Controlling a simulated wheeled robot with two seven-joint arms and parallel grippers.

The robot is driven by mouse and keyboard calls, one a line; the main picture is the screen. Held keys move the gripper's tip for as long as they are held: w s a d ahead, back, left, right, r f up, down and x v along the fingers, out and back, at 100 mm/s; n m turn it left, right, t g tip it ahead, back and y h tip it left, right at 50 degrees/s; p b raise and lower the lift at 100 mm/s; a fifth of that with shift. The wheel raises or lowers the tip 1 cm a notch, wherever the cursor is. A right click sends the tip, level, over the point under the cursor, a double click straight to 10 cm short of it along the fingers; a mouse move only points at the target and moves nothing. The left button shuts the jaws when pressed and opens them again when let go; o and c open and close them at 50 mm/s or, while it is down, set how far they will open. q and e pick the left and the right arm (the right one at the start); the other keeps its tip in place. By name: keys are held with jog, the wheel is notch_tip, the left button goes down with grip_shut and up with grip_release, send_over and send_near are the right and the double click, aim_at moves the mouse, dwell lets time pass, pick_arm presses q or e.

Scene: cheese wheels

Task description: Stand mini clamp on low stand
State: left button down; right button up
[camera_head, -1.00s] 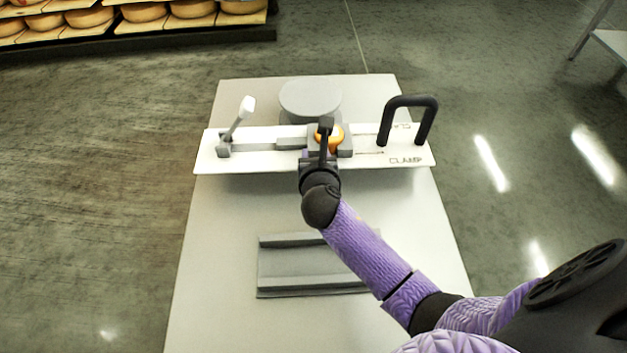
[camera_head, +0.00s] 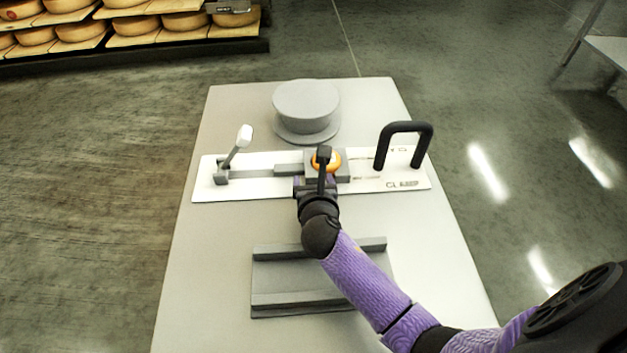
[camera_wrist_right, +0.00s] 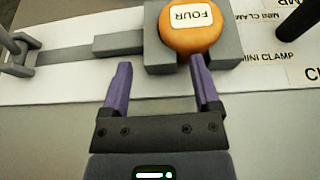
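The mini clamp (camera_head: 207,190) is a long white board with a grey sliding bar, a white-tipped lever at left and a black handle at right. An orange disc marked FOUR (camera_wrist_right: 190,38) sits in its grey block (camera_wrist_right: 226,48). My right gripper (camera_wrist_right: 160,61) is open, its purple fingers apart over the board's near side, with the right fingertip close to the block and disc. The head view shows it (camera_head: 316,182) from behind, partly hiding the clamp. The low grey railed stand (camera_head: 285,282) lies nearer, with no clamp on it. My left gripper is out of view.
A round grey pedestal (camera_head: 306,103) stands behind the clamp at the table's far end. The pale table (camera_head: 205,270) has free room left of the railed stand. Shelves of cheese wheels (camera_head: 130,25) are far left, and another table (camera_head: 612,48) is far right.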

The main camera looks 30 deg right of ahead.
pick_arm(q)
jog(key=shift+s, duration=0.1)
pick_arm(e)
jog(key=shift+s+a+r+p, duration=0.1)
jog(key=shift+s+r+p, duration=0.1)
jog(key=shift+r+p, duration=0.1)
jog(key=p+v, duration=0.5)
jog(key=v, duration=0.5)
jog(key=shift+s+a+r+p, duration=0.1)
jog(key=shift+s+r+p, duration=0.1)
jog(key=shift+s+p, duration=0.1)
jog(key=shift+s+a, duration=0.1)
jog(key=shift+s, duration=0.15)
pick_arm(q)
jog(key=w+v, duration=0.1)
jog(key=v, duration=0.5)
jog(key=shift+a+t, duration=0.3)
pick_arm(e)
jog(key=shift+s, duration=0.1)
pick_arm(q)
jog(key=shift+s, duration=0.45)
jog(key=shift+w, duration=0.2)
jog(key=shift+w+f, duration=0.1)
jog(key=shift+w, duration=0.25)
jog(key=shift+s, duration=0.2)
pick_arm(e)
jog(key=shift+a, duration=0.1)
